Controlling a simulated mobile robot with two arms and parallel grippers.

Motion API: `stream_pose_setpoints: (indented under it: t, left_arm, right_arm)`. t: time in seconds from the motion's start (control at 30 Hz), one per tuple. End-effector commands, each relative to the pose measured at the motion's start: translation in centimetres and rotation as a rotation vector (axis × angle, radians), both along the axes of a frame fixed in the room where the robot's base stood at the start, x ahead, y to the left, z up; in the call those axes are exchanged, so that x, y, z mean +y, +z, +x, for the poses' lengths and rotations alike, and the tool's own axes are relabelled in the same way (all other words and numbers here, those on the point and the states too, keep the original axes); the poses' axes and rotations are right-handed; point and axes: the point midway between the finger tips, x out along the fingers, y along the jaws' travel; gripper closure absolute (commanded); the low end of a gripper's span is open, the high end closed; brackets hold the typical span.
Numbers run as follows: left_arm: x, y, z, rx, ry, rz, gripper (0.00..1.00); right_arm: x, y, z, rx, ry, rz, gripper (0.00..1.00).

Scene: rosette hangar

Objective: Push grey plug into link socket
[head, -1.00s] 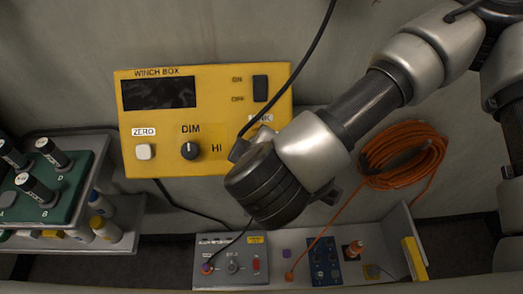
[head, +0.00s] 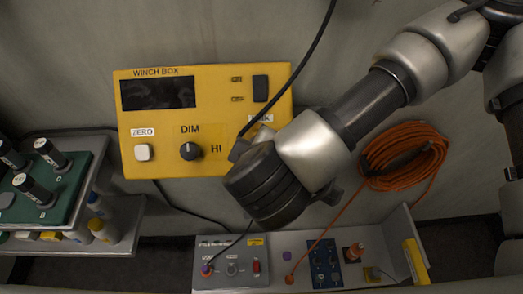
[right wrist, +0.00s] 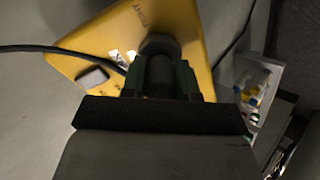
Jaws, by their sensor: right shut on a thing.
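The yellow winch box (head: 215,165) is on the pale wall and also fills the upper middle of the right wrist view (right wrist: 190,20). Its link label (head: 262,118) is partly covered by my right arm, and the link socket is hidden behind my right gripper. My right gripper (head: 238,150) is at the lower right of the box face. In the right wrist view, my right gripper (right wrist: 160,80) is shut on the dark grey plug (right wrist: 158,46), held against or close to the box face. Whether the plug is seated cannot be told. My left gripper is not in view.
A black cable (head: 304,62) runs from the top down to the gripper. An orange cable coil (head: 403,155) hangs at the right. A shelf below holds a grey control box (head: 231,262) and small parts. A green board (head: 70,185) with black knobs stands at the left.

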Motion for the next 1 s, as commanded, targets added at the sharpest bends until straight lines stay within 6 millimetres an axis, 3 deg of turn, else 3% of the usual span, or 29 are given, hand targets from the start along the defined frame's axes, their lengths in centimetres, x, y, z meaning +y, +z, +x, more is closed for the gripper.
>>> stream_pose_setpoints:
  t: [0.23, 0.27, 0.47, 0.77, 1.0]
  left_arm:
    - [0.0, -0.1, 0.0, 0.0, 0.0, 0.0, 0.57]
    - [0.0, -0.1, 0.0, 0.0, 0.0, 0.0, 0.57]
    - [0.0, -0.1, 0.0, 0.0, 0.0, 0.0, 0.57]
    - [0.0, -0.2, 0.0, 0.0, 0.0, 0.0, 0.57]
    - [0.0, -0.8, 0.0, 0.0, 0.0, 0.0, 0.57]
  right_arm:
    - [0.0, 0.0, 0.0, 0.0, 0.0, 0.0, 1.0]
    - [0.0, 0.0, 0.0, 0.0, 0.0, 0.0, 0.69]
    - [0.0, 0.0, 0.0, 0.0, 0.0, 0.0, 0.41]
    - [0.0, 0.1, -0.2, 0.0, 0.001, 0.001, 0.41]
    - [0.0, 2.5, -2.8, -0.004, 0.005, 0.003, 0.41]
